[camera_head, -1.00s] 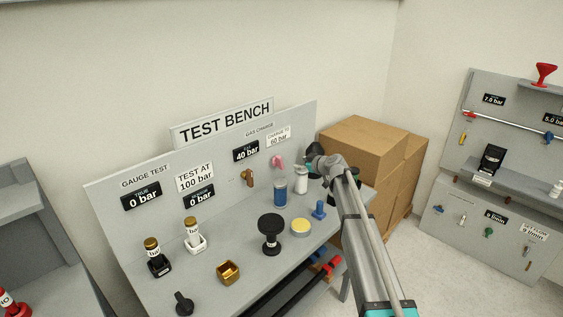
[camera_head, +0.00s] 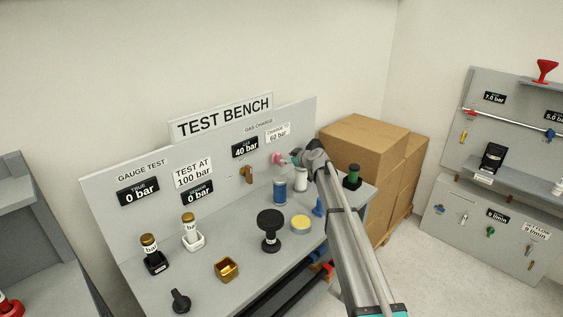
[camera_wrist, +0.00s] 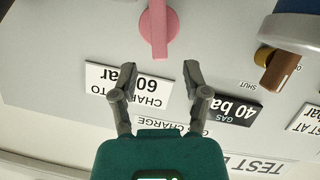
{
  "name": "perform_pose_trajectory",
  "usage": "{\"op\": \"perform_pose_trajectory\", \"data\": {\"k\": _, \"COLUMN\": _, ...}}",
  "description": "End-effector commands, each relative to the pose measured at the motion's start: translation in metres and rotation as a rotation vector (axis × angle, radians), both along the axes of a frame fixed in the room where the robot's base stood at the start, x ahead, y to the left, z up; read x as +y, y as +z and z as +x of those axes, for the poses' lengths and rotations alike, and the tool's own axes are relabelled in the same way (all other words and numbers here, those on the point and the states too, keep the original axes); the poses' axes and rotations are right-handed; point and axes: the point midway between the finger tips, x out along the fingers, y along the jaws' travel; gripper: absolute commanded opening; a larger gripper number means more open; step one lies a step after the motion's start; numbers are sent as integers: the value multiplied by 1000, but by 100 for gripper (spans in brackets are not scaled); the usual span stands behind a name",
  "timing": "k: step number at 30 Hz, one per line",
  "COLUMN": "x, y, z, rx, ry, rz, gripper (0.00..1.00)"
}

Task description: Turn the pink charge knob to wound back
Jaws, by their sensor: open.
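The pink charge knob (camera_head: 277,158) sits on the upright panel of the test bench, under the gas charge labels. In the wrist view the pink knob (camera_wrist: 158,24) shows as a round base with a straight bar, at the top of the picture. My gripper (camera_wrist: 153,75) is open, with its two fingers spread and nothing between them. The knob's bar lies just beyond the fingertips and apart from them. In the head view my gripper (camera_head: 292,158) is beside the knob on its right, partly hidden by my arm.
A brown knob (camera_head: 247,174) marked shut is beside the pink one. A blue cylinder (camera_head: 280,191) and a white bottle (camera_head: 301,179) stand below on the bench. A green-topped item (camera_head: 352,176) is at the bench's right end. Cardboard boxes (camera_head: 365,155) stand behind.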

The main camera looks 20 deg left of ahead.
Motion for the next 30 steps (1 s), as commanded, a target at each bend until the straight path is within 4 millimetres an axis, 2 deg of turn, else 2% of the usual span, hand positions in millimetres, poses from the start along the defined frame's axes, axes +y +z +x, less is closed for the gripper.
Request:
{"op": "perform_pose_trajectory", "data": {"k": 3, "x": 16, "y": -9, "z": 11, "rx": 1, "ry": 0, "rz": 0, "gripper": 60}}
{"op": "perform_pose_trajectory", "data": {"k": 9, "x": 34, "y": -17, "z": 19, "rx": -1, "ry": 0, "rz": 0, "gripper": 60}}
{"op": "perform_pose_trajectory", "data": {"k": 15, "x": 41, "y": -19, "z": 23, "rx": -1, "ry": 0, "rz": 0, "gripper": 60}}
{"op": "perform_pose_trajectory", "data": {"k": 24, "x": 42, "y": -19, "z": 22, "rx": 0, "ry": 0, "rz": 0, "gripper": 60}}
{"op": "perform_pose_trajectory", "data": {"k": 25, "x": 42, "y": -19, "z": 22, "rx": -1, "ry": 0, "rz": 0, "gripper": 58}}
{"op": "perform_pose_trajectory", "data": {"k": 30, "x": 42, "y": -19, "z": 22, "rx": 0, "ry": 1, "rz": -1, "gripper": 27}}
